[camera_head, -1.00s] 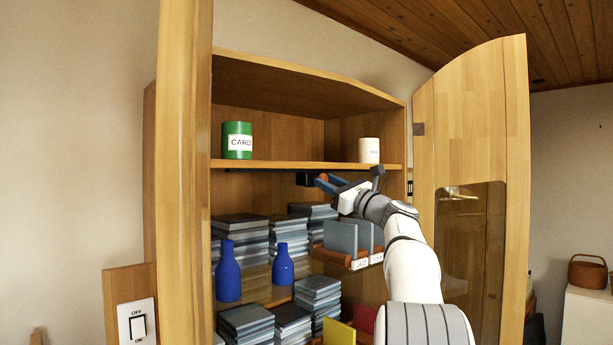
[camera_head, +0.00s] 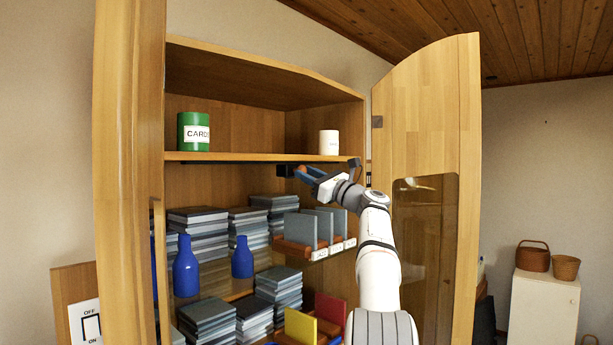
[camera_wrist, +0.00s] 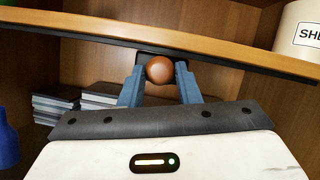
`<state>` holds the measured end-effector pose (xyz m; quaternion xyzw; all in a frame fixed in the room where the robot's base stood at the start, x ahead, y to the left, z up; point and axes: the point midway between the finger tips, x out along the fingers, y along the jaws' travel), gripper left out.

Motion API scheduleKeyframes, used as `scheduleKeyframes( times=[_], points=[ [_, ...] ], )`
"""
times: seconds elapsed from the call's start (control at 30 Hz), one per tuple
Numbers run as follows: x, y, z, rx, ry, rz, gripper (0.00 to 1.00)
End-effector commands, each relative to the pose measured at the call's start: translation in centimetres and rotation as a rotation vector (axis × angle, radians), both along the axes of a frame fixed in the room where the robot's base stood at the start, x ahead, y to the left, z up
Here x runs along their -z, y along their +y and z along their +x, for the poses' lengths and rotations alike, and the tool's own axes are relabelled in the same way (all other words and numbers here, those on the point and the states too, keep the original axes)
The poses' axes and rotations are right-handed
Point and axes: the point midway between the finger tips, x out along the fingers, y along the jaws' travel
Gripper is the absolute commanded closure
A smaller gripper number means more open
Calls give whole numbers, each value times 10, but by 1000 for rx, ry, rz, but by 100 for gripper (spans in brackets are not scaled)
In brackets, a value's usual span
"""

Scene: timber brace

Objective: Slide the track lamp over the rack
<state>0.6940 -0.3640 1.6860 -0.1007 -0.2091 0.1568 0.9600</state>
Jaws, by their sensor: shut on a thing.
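The track lamp, a small black body (camera_head: 285,170), hangs under the front of the upper shelf. Its round brown knob (camera_wrist: 160,69) shows in the wrist view. My gripper (camera_head: 301,171) is shut on the knob, with a blue finger on each side of it; the fingers also show in the wrist view (camera_wrist: 161,80). A brown wooden rack (camera_head: 292,248) holding upright grey sleeves with white labels stands on the shelf below. The lamp is above the left part of this rack in the head view. The lamp's underside is partly hidden by my gripper.
A green CARDS tin (camera_head: 193,132) and a white canister (camera_head: 329,143) stand on the upper shelf (camera_head: 250,157). Blue bottles (camera_head: 186,268) and stacks of grey cases (camera_head: 198,235) fill the left below. An open cabinet door (camera_head: 425,120) stands right of my arm.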

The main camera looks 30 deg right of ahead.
Motion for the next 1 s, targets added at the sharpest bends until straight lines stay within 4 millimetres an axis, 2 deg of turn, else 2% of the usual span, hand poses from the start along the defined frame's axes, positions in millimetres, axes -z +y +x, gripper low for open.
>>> scheduleKeyframes(
  times=[0.2, 0.23, 0.5, 0.77, 0.87, 1.0],
  points=[
    [0, 0, 0, 1, 1, -1, 100],
    [0, 0, 0, 0, 1, 0, 69],
    [0, 2, 1, -1, 0, 0, 48],
    [2, 1, -1, -1, 0, 0, 48],
    [7, -3, -9, 0, 1, 1, 48],
    [17, -10, -29, 1, 0, 0, 48]
  ],
)
